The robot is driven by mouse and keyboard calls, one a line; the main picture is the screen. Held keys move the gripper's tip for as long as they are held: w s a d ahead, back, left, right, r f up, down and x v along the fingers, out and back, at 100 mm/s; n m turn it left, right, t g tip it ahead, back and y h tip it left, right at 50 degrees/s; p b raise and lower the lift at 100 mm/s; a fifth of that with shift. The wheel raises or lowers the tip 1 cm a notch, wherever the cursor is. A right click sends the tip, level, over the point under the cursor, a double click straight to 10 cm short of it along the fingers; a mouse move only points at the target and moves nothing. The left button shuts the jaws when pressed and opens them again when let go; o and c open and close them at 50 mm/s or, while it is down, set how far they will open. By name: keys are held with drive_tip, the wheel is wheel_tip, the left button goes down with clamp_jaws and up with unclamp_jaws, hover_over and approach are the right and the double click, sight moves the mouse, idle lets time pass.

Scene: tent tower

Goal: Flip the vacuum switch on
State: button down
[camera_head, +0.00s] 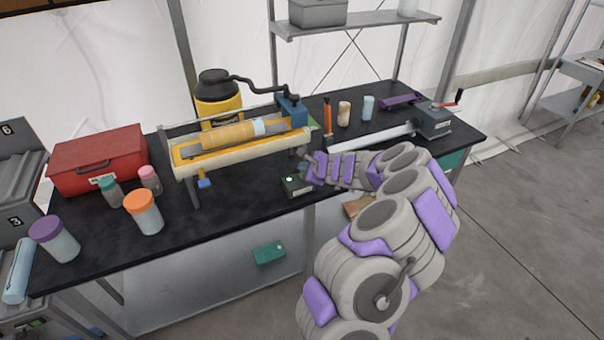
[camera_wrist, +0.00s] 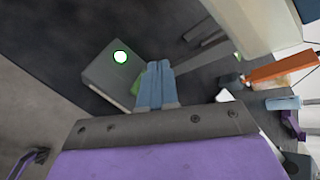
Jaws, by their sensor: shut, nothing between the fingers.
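A small dark switch box (camera_head: 297,186) with a lit green light sits near the front edge of the black table. In the wrist view the box (camera_wrist: 104,80) lies left of my fingertips, its green light bright. My gripper (camera_head: 307,165) is beside the box at its upper right in the head view. Its blue fingers (camera_wrist: 156,72) are together and empty, and their tips overlap the box's right side in the picture. I cannot tell whether they touch it. The yellow and black vacuum (camera_head: 218,105) stands behind, with a black hose running right.
A roller machine (camera_head: 240,145) stands left of my gripper. A red toolbox (camera_head: 98,158) and several lidded jars fill the table's left. An orange tool (camera_head: 327,120), small bottles and a cranked device (camera_head: 432,120) are at the right. A teal box (camera_head: 269,253) is below the tabletop.

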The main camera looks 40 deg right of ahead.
drive_tip(key=shift+r, duration=0.1)
drive_tip(key=r+p, duration=0.2)
drive_tip(key=s+r+p, duration=0.1)
drive_tip(key=r+p, duration=0.1)
drive_tip(key=r, duration=0.1)
drive_tip(key=shift+a, duration=0.1)
drive_tip(key=shift+f, duration=0.1)
idle(0.5)
